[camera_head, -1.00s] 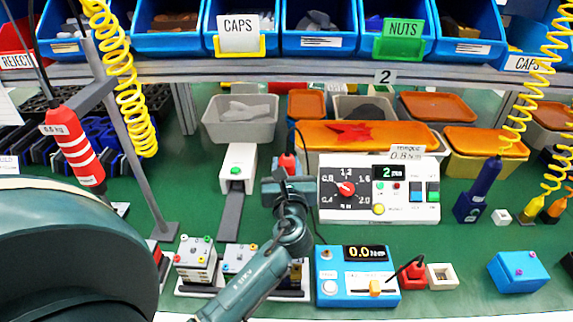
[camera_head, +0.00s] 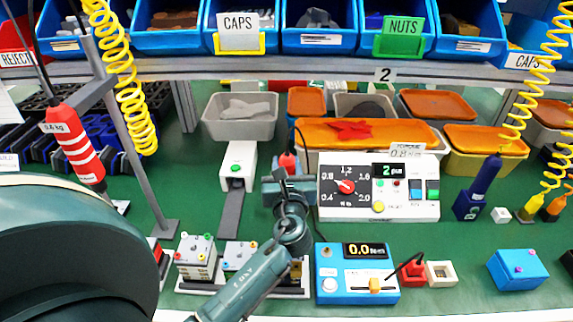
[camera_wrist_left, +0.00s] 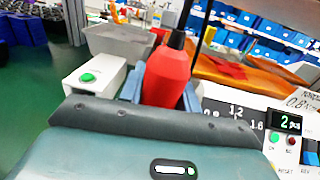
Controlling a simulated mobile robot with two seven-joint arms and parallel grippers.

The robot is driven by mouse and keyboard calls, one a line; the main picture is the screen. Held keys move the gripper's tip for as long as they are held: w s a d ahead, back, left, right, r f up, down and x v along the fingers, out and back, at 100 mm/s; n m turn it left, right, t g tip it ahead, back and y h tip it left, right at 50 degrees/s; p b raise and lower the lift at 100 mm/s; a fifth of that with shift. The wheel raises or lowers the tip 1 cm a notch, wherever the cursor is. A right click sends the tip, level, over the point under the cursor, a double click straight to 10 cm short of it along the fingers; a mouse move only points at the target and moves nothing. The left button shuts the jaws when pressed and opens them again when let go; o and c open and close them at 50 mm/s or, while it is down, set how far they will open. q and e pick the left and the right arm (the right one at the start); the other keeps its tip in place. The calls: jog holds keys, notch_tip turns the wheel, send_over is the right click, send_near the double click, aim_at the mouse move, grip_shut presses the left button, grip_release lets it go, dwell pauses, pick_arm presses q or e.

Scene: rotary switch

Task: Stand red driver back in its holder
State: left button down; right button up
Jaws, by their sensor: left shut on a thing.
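The red driver (camera_head: 287,163) has a dark top with a cable rising from it. It stands roughly upright between the fingers of my left gripper (camera_head: 286,186), which is shut on it. In the left wrist view the red driver (camera_wrist_left: 167,77) sits between the blue-grey fingers (camera_wrist_left: 160,92), and its lower end is hidden behind the gripper body. A small white block (camera_head: 501,216) stands at the right beside a blue driver (camera_head: 484,178) in a blue holder (camera_head: 468,208). I cannot tell which block is the red driver's holder. My right gripper is not in view.
A white torque panel (camera_head: 333,207) stands just right of the gripper. A blue meter box (camera_head: 328,292) is in front of it. A white press-like unit (camera_head: 238,160) stands left. Grey and orange bins line the back. A striped red tool (camera_head: 75,146) hangs left.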

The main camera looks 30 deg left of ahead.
pick_arm(q)
jog(key=c, duration=0.9)
grip_release()
jog(key=shift+f, duration=0.15)
